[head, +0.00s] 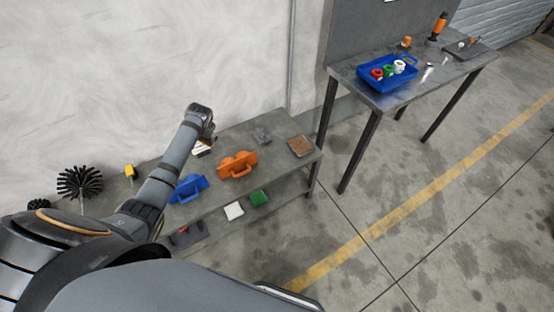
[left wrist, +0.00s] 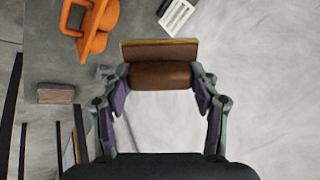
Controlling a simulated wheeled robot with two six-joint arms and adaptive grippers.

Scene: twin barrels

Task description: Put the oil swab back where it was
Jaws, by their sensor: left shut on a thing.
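My left gripper (left wrist: 157,88) is shut on a brown piece (left wrist: 160,76), a rounded roll with a flat tan-edged plate along it. It may be the oil swab; I cannot tell for sure. In the head view my left gripper (head: 207,134) is above the back of the low bench (head: 275,128), near the wall, and its held piece is mostly hidden there. The orange handled holder (head: 237,165) on the bench shows at the top left of the left wrist view (left wrist: 97,25). A blue handled holder (head: 188,188) stands left of it. My right gripper is not in view.
A brown-topped block (head: 301,146) lies at the bench's right end. A white label (left wrist: 178,14) is near the wall. White and green blocks (head: 259,198) sit on the lower shelf. Another table with a blue tray (head: 372,84) stands right. A black round brush (head: 79,181) is left.

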